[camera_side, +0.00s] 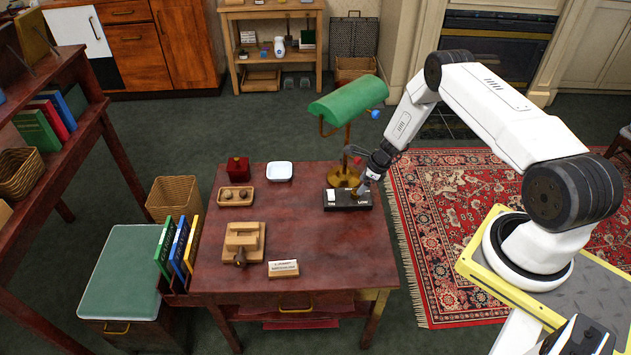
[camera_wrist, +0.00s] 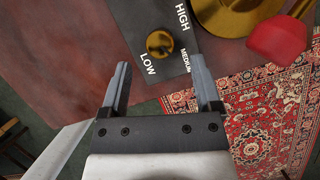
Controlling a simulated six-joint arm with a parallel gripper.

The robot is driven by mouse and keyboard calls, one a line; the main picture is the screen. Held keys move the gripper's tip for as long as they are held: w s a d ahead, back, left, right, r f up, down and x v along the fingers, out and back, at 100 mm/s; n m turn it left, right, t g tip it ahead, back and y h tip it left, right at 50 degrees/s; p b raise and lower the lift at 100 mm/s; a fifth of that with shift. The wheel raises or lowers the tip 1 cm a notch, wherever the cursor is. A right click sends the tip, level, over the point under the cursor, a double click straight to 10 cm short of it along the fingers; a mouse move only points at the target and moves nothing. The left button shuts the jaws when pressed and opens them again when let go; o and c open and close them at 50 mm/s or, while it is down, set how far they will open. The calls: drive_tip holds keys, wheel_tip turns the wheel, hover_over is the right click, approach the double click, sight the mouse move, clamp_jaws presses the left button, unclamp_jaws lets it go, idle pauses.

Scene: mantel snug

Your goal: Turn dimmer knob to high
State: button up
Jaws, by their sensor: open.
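The dimmer knob (camera_wrist: 159,43) is a small round brass knob on a dark control plate (camera_wrist: 150,14). White labels LOW, MEDIUM and HIGH are printed around it in the wrist view. I cannot clearly tell which label the knob points to. In the side view the dark control plate (camera_side: 347,207) lies on the desk in front of the lamp, with a white switch (camera_side: 333,196) at its left. My gripper (camera_wrist: 158,70) is open and empty, its two fingers apart below the knob in the picture. In the side view my gripper (camera_side: 366,181) hangs over the plate's right end.
A green-shaded brass lamp (camera_side: 346,99) stands right behind the plate; its brass base (camera_wrist: 225,15) and a red piece (camera_wrist: 277,39) are close by. The desk (camera_side: 330,240) also holds a white dish (camera_side: 279,171), a wooden tray and a card. Its front middle is clear.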

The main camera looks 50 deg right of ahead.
drive_tip(key=shift+x, duration=2.05)
clamp_jaws()
